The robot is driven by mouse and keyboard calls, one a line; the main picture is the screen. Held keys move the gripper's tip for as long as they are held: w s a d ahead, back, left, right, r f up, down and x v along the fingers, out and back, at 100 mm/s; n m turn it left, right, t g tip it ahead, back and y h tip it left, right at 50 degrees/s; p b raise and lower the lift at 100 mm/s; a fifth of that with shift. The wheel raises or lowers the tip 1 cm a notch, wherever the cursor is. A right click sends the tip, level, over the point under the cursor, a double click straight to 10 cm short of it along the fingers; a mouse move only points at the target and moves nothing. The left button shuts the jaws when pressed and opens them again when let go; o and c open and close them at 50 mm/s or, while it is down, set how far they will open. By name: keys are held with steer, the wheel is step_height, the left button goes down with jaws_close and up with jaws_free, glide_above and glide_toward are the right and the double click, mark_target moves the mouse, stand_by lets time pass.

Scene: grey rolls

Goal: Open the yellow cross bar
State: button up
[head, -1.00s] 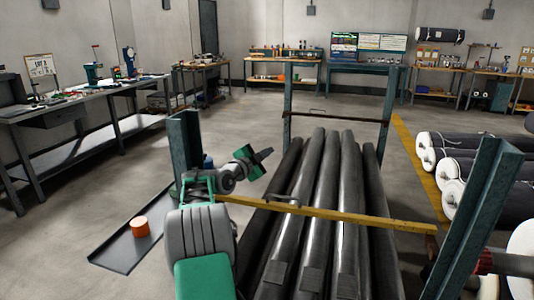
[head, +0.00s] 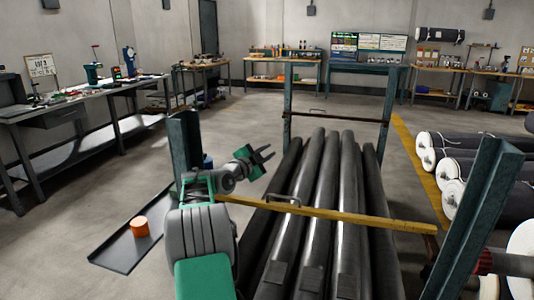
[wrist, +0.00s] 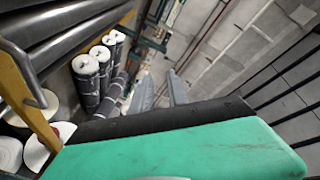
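The yellow cross bar (head: 345,215) lies across the front of the rack in the head view, above the dark rolls, from the left post to near the right post. A grey loop handle (head: 284,198) sits on its left part. The wrist view shows part of the yellow bar (wrist: 17,88) and the curved handle (wrist: 24,66) at the left edge. My gripper (head: 268,154) is open and empty, with its fingers apart. It is above and left of the handle, not touching the bar. The fingers (wrist: 162,92) also show in the wrist view.
Long dark rolls (head: 318,190) lie in the rack between the left post (head: 186,140) and right post (head: 478,215). White-ended rolls (head: 455,195) lie at right. Left floor is partly clear.

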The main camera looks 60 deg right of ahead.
steer(key=w+a, duration=0.1)
steer(key=a, duration=0.6)
steer(key=shift+a, duration=0.35)
